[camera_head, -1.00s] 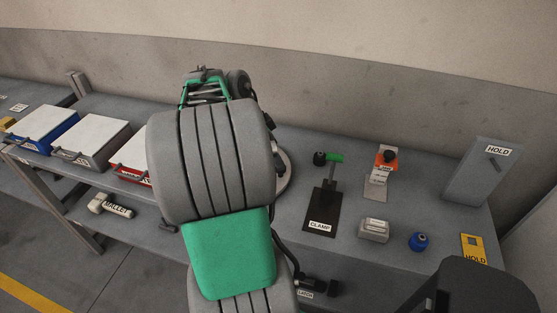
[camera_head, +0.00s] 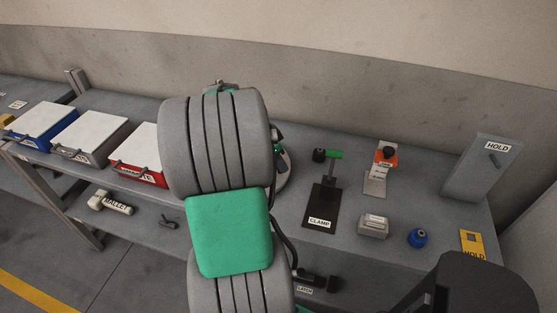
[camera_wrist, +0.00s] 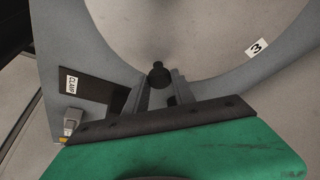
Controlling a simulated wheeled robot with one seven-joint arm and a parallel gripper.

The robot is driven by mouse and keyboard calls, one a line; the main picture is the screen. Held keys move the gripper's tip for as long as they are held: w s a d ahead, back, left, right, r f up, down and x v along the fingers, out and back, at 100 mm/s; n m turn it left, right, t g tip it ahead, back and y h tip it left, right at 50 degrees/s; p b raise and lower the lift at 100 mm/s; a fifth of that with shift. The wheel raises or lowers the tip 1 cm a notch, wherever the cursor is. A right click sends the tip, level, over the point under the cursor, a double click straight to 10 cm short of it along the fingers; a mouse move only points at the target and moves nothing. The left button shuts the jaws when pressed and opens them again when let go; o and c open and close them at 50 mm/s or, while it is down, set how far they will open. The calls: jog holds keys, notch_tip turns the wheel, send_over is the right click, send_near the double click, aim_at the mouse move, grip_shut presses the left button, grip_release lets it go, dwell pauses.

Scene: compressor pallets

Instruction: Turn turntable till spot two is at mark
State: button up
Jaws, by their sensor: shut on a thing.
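The turntable is a large pale disc (camera_wrist: 200,35) filling the top of the wrist view. A label with the number 3 (camera_wrist: 258,47) sits near its right edge. In the head view only a sliver of its right rim (camera_head: 285,168) shows behind my arm. A black upright knob (camera_wrist: 157,72) stands near the disc's lower edge. My gripper (camera_wrist: 158,92) is shut on this knob, with a finger on each side. Spot two and the mark are not visible; my arm hides most of the turntable in the head view.
A black clamp plate (camera_head: 318,208) with a green-handled clamp lies right of the turntable. An orange-topped stand (camera_head: 376,185), a grey block (camera_head: 373,228), a blue knob (camera_head: 418,238) and a HOLD panel (camera_head: 478,178) are farther right. A red drawer box (camera_head: 136,172) is left.

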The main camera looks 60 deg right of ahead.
grip_shut()
dwell(0.8)
